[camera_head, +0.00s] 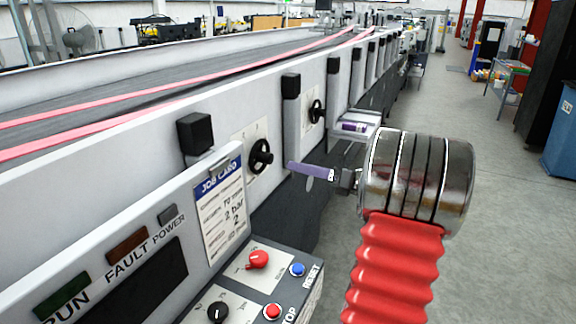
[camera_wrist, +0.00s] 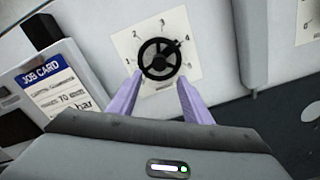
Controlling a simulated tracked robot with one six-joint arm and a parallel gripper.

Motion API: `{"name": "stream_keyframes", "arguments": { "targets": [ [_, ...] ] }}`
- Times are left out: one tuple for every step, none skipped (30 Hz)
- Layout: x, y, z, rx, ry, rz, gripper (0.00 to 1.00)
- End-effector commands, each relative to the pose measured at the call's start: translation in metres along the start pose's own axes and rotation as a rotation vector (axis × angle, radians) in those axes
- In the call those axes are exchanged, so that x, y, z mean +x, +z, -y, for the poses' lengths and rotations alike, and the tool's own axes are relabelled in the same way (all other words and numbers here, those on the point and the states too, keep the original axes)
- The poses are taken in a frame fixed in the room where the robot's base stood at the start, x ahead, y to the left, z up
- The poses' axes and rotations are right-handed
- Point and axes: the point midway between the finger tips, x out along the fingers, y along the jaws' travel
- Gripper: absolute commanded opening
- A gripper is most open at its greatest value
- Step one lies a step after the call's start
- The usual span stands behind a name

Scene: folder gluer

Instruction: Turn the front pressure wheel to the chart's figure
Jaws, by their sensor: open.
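The front pressure wheel (camera_head: 261,156) is a small black handwheel on a pale numbered plate on the machine's side. In the wrist view the wheel (camera_wrist: 159,60) faces me, and its small dark knob sits at the upper right, near the 4. My gripper (camera_head: 291,167) is open, with purple fingers just right of the wheel in the head view. In the wrist view the fingertips (camera_wrist: 160,79) lie either side of the wheel's lower part; contact cannot be told. The job card (camera_head: 221,208) hangs on the panel left of the wheel, with a 2 bar line readable.
A second black wheel (camera_head: 316,111) is farther along the machine. The control panel (camera_head: 247,292) with knobs and buttons juts out below the card. Black blocks (camera_head: 195,133) stand along the side wall. The grey floor (camera_head: 510,220) at right is open.

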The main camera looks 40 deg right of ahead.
Motion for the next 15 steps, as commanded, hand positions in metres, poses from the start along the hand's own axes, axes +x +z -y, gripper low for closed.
{"name": "stream_keyframes", "arguments": {
  "targets": [
    [-0.01,0.001,0.001,0.0,-0.003,0.002,0.45],
    [-0.016,0.001,0.001,0.0,-0.003,0.003,0.45],
    [-0.022,0.0,0.001,0.0,-0.003,0.001,0.45],
    [-0.026,0.0,0.001,0.0,-0.003,0.001,0.45],
    [-0.03,0.0,0.001,0.0,-0.003,0.001,0.45],
    [-0.035,0.0,0.001,0.0,-0.002,0.001,0.45],
    [-0.038,0.0,0.001,0.0,-0.002,0.001,0.45],
    [-0.041,0.0,0.001,0.001,-0.002,0.001,0.45],
    [-0.044,-0.001,0.001,0.001,-0.002,0.001,0.45],
    [-0.046,-0.001,0.001,0.001,-0.002,0.0,0.45],
    [-0.047,-0.001,0.001,0.001,-0.001,0.0,0.45],
    [-0.048,-0.001,0.0,0.001,0.0,0.0,0.45],
    [-0.048,-0.001,0.0,0.001,0.0,-0.001,0.45],
    [-0.049,-0.001,0.0,0.001,0.0,-0.001,0.45],
    [-0.049,-0.001,0.0,0.001,0.0,-0.001,0.45]
  ]
}}
